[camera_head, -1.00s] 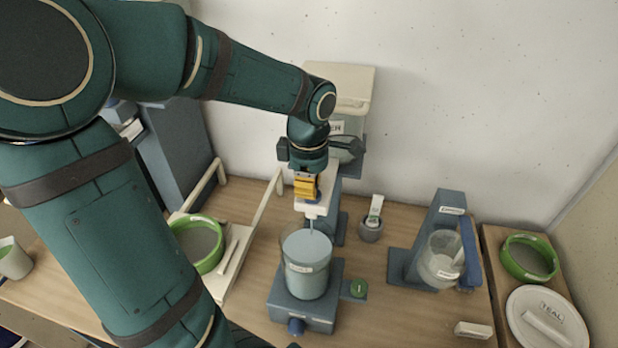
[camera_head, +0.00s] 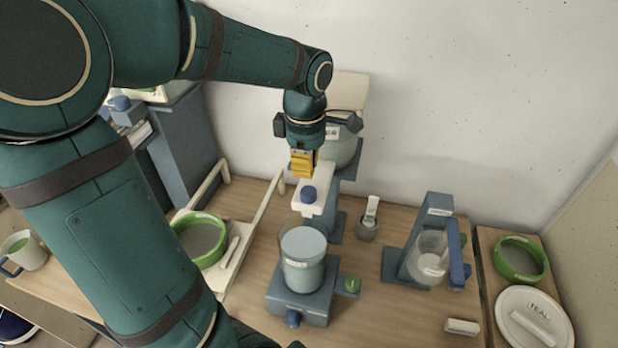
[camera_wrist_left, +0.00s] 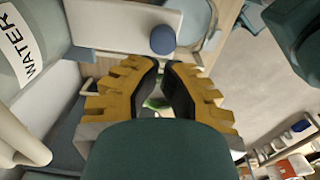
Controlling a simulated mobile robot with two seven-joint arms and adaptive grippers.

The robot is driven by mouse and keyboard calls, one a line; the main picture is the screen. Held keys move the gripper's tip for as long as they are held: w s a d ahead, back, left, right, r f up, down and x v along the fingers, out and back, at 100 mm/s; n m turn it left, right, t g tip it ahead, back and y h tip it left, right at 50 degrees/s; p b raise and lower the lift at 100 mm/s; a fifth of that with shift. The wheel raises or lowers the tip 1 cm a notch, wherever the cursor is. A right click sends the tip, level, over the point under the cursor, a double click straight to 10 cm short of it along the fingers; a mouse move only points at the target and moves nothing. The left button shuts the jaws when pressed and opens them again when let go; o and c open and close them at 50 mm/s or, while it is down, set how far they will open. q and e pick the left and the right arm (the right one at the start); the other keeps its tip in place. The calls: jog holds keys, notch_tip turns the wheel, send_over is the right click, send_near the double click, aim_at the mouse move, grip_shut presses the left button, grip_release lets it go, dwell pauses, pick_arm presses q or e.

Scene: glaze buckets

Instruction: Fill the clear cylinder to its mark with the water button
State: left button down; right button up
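The clear cylinder (camera_head: 303,274) stands upright on a blue-grey stand below the white dispenser arm (camera_head: 314,203). It holds pale blue-grey water with the surface high, near the rim; I cannot make out the mark against the level. The round blue water button (camera_head: 308,194) sits on top of the dispenser arm and also shows in the left wrist view (camera_wrist_left: 163,40). My left gripper (camera_head: 302,172), with yellow fingers, is above and just behind the button, apart from it. Its fingertips (camera_wrist_left: 165,64) are drawn close together with nothing between them. My right gripper is not seen.
The water tank (camera_head: 343,145) is behind the dispenser; its label reads WATER in the wrist view. A green-rimmed sieve (camera_head: 200,240) is left, a small grey cup (camera_head: 367,229) right, and a clear pitcher (camera_head: 428,262) in a blue stand farther right. The front right tabletop is mostly bare.

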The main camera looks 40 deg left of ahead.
aim_at(305, 187)
pick_arm(q)
notch_tip(305, 187, up, 7)
jog(key=shift+w+a, duration=0.2)
jog(key=shift+a, duration=0.2)
dwell(0.4)
